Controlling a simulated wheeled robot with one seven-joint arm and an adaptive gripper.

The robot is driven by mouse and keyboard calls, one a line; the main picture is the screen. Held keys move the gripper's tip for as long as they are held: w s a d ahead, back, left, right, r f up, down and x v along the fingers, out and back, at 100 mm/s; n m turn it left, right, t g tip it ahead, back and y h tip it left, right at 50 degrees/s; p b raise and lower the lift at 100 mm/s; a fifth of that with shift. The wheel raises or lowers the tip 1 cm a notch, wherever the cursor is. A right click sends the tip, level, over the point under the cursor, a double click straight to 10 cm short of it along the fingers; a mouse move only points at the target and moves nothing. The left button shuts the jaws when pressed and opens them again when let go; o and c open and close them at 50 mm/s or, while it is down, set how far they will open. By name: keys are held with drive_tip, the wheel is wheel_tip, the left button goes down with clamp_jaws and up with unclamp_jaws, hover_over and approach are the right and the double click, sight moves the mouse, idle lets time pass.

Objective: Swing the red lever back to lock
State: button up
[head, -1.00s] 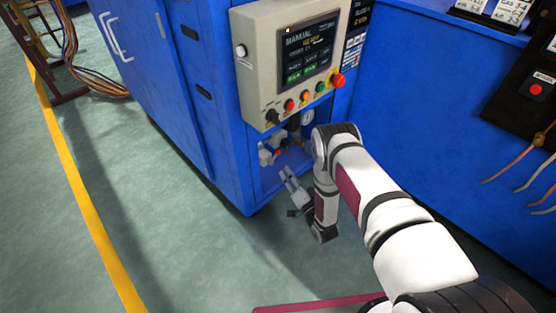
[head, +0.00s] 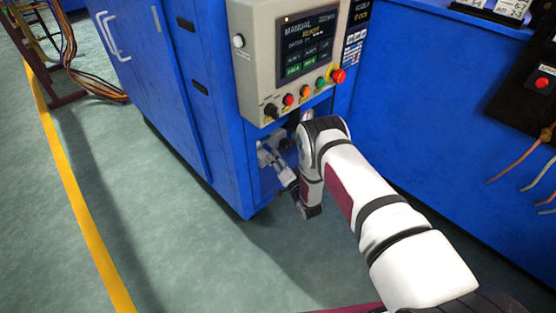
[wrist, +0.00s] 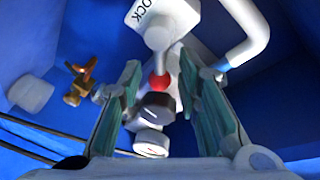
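The red lever shows as a red ball-like part (wrist: 159,82) in the wrist view, just below a white tag lettered "LOCK" (wrist: 165,12). My gripper (wrist: 160,85) has its two greenish fingers spread on either side of the red part, with a gap between them; it looks open. In the head view my gripper (head: 284,176) reaches into the recess under the control panel, and the lever is mostly hidden there. I cannot tell whether a finger touches the lever.
The control panel (head: 258,80) with its screen and buttons overhangs the recess in the blue cabinet (head: 190,110). In the wrist view a white pipe (wrist: 250,45) is at the upper right and a brass fitting (wrist: 78,92) at the left. The green floor (head: 120,200) is clear.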

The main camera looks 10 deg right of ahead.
clamp_jaws()
drive_tip(key=shift+d+f+m, duration=0.1)
drive_tip(key=shift+d+m, duration=0.05)
drive_tip(key=shift+m, duration=0.15)
drive_tip(key=shift+w+d+f+m+g, duration=0.1)
drive_tip(key=shift+f+m+g, duration=0.25)
drive_tip(key=shift+m, duration=0.65)
drive_tip(key=shift+w+d+f+m+g, duration=0.1)
drive_tip(key=shift+f+m+g, duration=0.3)
drive_tip(key=shift+m, duration=0.6)
drive_tip(key=shift+w+d+f+m+g, duration=0.15)
drive_tip(key=shift+m+g, duration=0.3)
drive_tip(key=shift+m, duration=0.55)
drive_tip(key=shift+s+f, duration=0.1)
drive_tip(key=shift+s, duration=0.05)
drive_tip(key=shift+o, duration=1.4)
unclamp_jaws()
drive_tip(key=shift+a, duration=0.1)
